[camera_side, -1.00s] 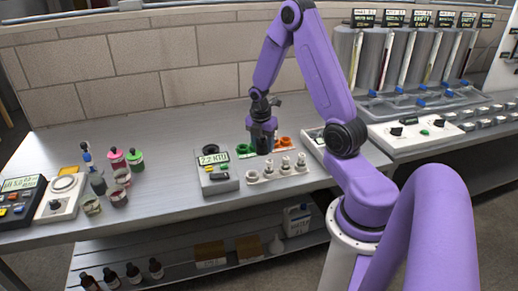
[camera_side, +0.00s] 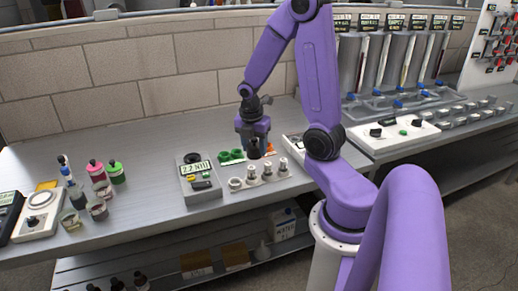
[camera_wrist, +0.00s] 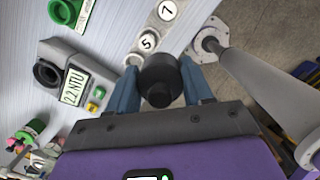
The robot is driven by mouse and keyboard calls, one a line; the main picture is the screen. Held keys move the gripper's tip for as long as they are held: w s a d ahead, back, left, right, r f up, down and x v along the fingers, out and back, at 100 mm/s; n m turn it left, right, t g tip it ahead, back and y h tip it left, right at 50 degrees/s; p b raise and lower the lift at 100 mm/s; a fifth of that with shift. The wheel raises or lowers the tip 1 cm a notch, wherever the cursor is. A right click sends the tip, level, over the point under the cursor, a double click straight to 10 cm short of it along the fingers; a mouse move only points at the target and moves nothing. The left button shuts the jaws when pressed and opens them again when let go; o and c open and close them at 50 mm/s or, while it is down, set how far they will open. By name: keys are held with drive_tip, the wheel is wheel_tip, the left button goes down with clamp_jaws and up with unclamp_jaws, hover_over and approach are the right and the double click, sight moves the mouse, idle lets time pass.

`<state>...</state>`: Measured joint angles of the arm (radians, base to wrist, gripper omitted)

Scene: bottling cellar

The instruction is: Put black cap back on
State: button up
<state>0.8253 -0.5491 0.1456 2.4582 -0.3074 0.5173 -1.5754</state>
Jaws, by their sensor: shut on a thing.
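My gripper (camera_side: 255,150) is shut on a black cap (camera_wrist: 160,78), which sits between both fingertips in the wrist view. In the side view the cap hangs low, just behind the row of pale vials (camera_side: 251,178). The wrist view shows vial tops marked 5 (camera_wrist: 147,41) and 7 (camera_wrist: 167,10) beyond the cap. Another pale rim (camera_wrist: 133,60) shows partly beside the cap. The cap hides what lies directly under it, so I cannot tell whether it touches anything.
The turbidity meter (camera_side: 199,181) reading 2.2 NTU stands left of the vials. Green caps (camera_side: 231,156) lie behind them; orange caps (camera_side: 270,148) are partly hidden by my gripper. Bottles (camera_side: 97,170) stand farther left. Bare bench lies between the bottles and meter.

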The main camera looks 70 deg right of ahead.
drive_tip(key=w+f, duration=0.2)
drive_tip(key=w, duration=1)
drive_tip(key=w+f, duration=0.1)
drive_tip(key=w, duration=1.1)
drive_tip(key=shift+w+f, duration=0.4)
drive_tip(key=shift+f, duration=2.1)
idle(2.1)
drive_tip(key=o, duration=1.5)
drive_tip(key=shift+c, duration=0.2)
drive_tip(key=shift+r, duration=0.1)
